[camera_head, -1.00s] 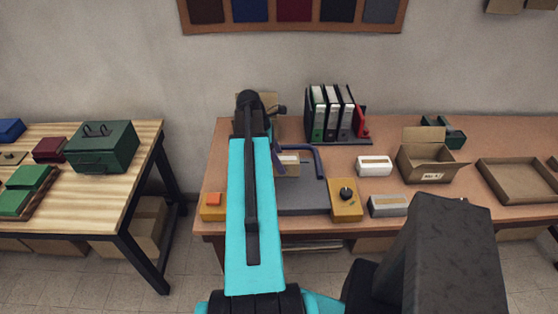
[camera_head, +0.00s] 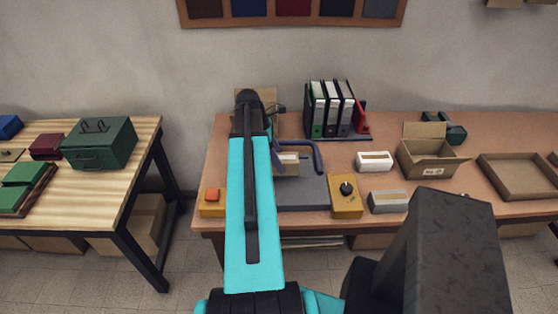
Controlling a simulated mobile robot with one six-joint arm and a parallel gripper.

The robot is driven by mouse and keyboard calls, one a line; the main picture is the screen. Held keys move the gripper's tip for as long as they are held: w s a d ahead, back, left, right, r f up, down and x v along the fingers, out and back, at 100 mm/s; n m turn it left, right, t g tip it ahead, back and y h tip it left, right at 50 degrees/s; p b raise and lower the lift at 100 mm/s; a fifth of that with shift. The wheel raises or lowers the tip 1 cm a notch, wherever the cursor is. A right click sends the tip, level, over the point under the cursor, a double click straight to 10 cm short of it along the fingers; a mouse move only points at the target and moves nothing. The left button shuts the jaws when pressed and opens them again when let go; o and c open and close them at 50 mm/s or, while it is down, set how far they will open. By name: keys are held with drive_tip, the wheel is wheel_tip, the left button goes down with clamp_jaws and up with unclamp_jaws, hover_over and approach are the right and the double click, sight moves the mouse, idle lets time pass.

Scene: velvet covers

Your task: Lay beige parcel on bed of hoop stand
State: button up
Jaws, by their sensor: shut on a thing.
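The beige parcel (camera_head: 288,168) with a pale band on top shows just right of my arm, at the back of the grey bed (camera_head: 306,191). The blue-grey hoop (camera_head: 318,156) of the stand rises to the right of the parcel. My gripper (camera_head: 279,155) is mostly hidden behind my cyan arm; a dark finger shows against the parcel, and it is shut on it. I cannot tell whether the parcel touches the bed. My arm covers the left part of the stand.
Yellow control boxes stand right (camera_head: 346,197) and left (camera_head: 212,202) of the bed. A white parcel (camera_head: 375,161), a grey parcel (camera_head: 388,202), an open carton (camera_head: 427,160) and a tray (camera_head: 518,177) lie to the right. Binders (camera_head: 333,108) stand behind. A cardboard box (camera_head: 268,98) is behind my arm.

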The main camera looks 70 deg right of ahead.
drive_tip(key=shift+f+b, duration=1.25)
drive_tip(key=shift+f, duration=1.9)
drive_tip(key=o, duration=1.5)
drive_tip(key=shift+f, duration=0.1)
drive_tip(key=shift+w+b, duration=0.1)
drive_tip(key=shift+b, duration=0.25)
